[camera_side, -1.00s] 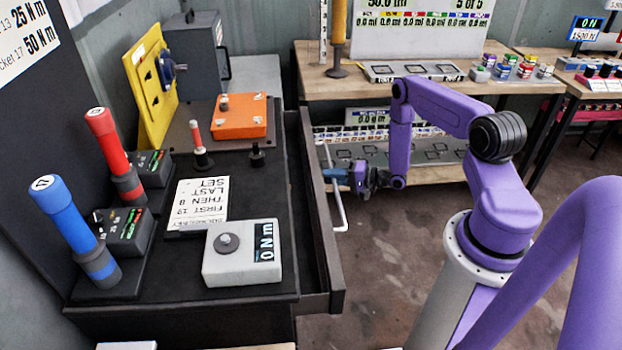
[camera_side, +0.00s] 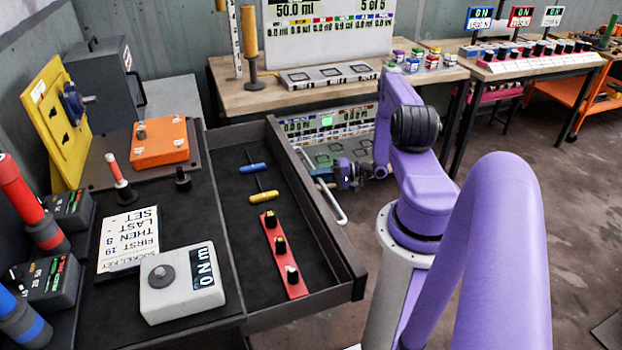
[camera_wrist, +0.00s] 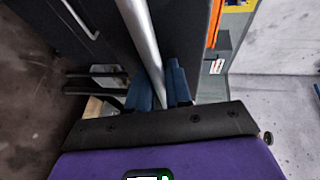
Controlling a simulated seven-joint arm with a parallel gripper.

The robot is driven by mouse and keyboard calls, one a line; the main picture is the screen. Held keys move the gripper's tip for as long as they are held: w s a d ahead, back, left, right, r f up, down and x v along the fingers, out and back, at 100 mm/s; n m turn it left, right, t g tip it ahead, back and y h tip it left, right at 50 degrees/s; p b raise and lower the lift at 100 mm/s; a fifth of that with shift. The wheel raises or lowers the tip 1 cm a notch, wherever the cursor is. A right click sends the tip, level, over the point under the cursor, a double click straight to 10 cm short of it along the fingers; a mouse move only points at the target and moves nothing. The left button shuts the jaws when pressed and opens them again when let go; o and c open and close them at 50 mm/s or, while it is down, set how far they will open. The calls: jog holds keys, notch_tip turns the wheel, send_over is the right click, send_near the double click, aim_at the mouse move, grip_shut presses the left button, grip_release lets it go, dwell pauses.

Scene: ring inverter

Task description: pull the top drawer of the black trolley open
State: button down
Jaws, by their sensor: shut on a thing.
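The top drawer (camera_side: 318,240) of the black trolley (camera_side: 195,235) stands well open to the right in the side view. Inside it lie a blue-handled tool (camera_side: 253,168), a yellow-handled tool (camera_side: 264,197) and a red strip (camera_side: 284,255) with dark knobs. The drawer's pale bar handle (camera_side: 334,205) runs along its front. My gripper (camera_side: 332,178) is at the handle's far part, beside the drawer front. In the wrist view the handle bar (camera_wrist: 142,45) passes between the blue fingers of my gripper (camera_wrist: 160,90), which are shut on it.
On the trolley top are a grey torque box (camera_side: 180,285), a white instruction card (camera_side: 128,238) and an orange box (camera_side: 159,142). A wooden bench (camera_side: 290,95) stands behind my arm. Open floor (camera_side: 465,260) lies to the right.

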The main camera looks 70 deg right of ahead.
jog(key=shift+d, duration=0.1)
jog(key=c, duration=1.1)
grip_release()
jog(key=shift+s, duration=0.1)
jog(key=v, duration=1.7)
jog(key=shift+s+r, duration=0.1)
